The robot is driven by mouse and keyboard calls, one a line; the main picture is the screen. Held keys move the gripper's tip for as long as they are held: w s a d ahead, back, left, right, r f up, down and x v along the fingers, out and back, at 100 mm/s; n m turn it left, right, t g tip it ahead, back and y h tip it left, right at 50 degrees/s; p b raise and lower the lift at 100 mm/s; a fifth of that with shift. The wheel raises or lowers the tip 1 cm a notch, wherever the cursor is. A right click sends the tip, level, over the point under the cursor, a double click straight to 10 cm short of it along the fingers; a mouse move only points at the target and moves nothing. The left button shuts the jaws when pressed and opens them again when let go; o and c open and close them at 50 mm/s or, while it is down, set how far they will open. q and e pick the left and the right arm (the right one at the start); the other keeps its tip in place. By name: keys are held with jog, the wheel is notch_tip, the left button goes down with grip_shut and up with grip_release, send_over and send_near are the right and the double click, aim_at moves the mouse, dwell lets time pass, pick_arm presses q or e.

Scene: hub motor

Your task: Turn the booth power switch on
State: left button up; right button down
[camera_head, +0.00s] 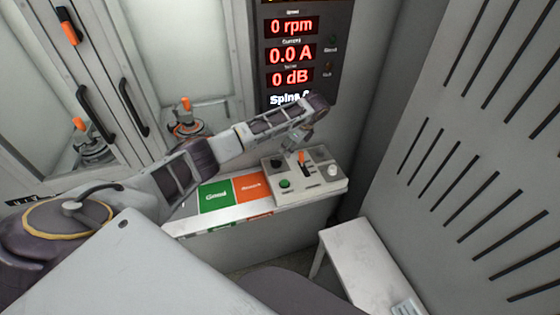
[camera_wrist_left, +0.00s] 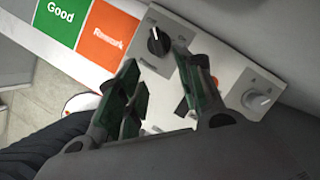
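The control box (camera_head: 318,187) is a pale slanted panel at the end of the counter. Its black rotary knob (camera_wrist_left: 158,41), with an "On" label beside it, seems to be the power switch; it is also in the head view (camera_head: 277,163). The knob's white mark points toward the upper label, too small to read surely. My left gripper (camera_wrist_left: 156,62) is open and empty, its fingertips just short of the knob and apart from it in the wrist view. In the head view the left gripper (camera_head: 299,142) hangs above the box. My right gripper is not in view.
The box also carries a green button (camera_head: 285,184), an orange lever (camera_head: 302,158) and a white knob (camera_head: 333,170). Green (camera_head: 215,196) and orange (camera_head: 251,188) pads lie left of it. The display (camera_head: 291,54) reads 0 rpm, 0.0 A, 0 dB. A slotted wall stands right.

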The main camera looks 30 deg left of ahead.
aim_at(279, 161)
pick_arm(q)
jog(key=x, duration=0.8)
jog(key=shift+a+f, duration=0.1)
jog(key=shift+f, duration=0.25)
jog(key=shift+a+f, duration=0.2)
jog(key=shift+f, duration=0.5)
jog(key=shift+a, duration=0.1)
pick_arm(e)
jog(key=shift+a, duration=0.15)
pick_arm(q)
jog(key=shift+c, duration=0.4)
jog(key=c, duration=0.7)
grip_shut()
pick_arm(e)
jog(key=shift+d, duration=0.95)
